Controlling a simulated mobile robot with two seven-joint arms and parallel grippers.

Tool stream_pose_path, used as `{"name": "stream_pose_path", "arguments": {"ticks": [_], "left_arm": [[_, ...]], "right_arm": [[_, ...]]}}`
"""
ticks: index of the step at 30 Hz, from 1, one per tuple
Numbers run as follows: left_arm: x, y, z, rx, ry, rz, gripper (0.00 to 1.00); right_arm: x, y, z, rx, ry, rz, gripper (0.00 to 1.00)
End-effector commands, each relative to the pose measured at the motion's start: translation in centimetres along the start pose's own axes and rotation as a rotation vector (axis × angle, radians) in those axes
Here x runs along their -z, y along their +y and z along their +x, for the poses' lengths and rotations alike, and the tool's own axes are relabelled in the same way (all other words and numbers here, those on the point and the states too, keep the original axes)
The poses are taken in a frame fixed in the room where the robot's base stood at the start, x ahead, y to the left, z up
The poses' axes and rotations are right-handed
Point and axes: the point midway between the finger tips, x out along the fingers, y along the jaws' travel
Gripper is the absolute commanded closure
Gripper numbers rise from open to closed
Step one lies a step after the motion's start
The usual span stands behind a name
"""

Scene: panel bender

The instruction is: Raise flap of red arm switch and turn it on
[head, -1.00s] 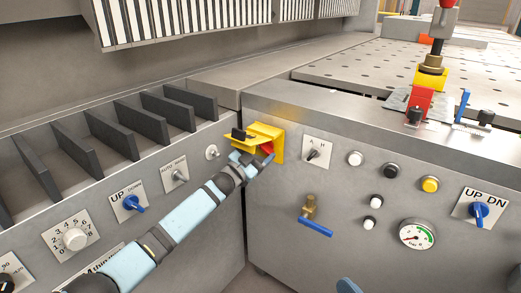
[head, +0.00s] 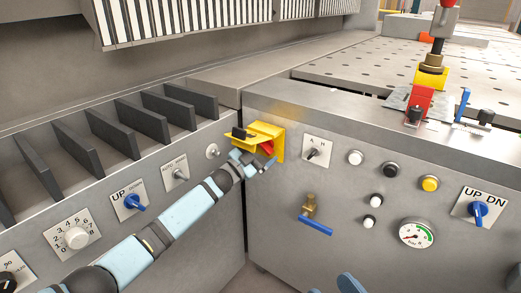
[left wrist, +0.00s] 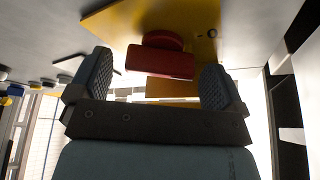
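The yellow switch housing (head: 279,145) is on the front panel, near its left corner. Its yellow flap (head: 258,132) stands out from the panel, raised, with a dark tab on top. The red arm switch (head: 267,147) shows below the flap. My left gripper (head: 257,164) is just below and in front of it. In the left wrist view, the red switch (left wrist: 160,62) lies ahead between the spread fingers of my left gripper (left wrist: 160,85), against the yellow plate (left wrist: 120,20). The gripper is open and holds nothing. Blue parts at the bottom edge of the head view look like my right gripper, mostly cut off.
An A/H selector (head: 317,149), several push buttons and a gauge (head: 416,234) are right of the switch. A blue-handled valve (head: 315,224) protrudes lower down. The left panel carries knobs, including a blue UP/DOWN one (head: 133,202), close to my left arm.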

Motion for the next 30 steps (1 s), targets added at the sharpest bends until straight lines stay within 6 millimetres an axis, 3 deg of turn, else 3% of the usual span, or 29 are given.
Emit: {"name": "stream_pose_path", "arguments": {"ticks": [10, 17, 24, 30], "left_arm": [[0.1, -0.1, -1.0, 0.001, 0.000, -0.001, 0.04], [0.2, -0.2, -5.6, 0.000, -0.002, -0.001, 0.04], [0.1, -0.1, -10.2, 0.000, -0.002, 0.000, 0.04], [0.1, -0.1, -11.9, 0.000, 0.000, 0.000, 0.04]], "right_arm": [[0.6, -0.1, 0.0, -0.001, 0.006, -0.001, 0.36], [2.6, -0.5, -0.2, -0.008, 0.074, -0.004, 0.36], [1.2, 0.4, -0.4, -0.047, -0.005, -0.019, 0.36], [0.4, 0.9, -0.5, -0.063, -0.047, -0.027, 0.36]]}}
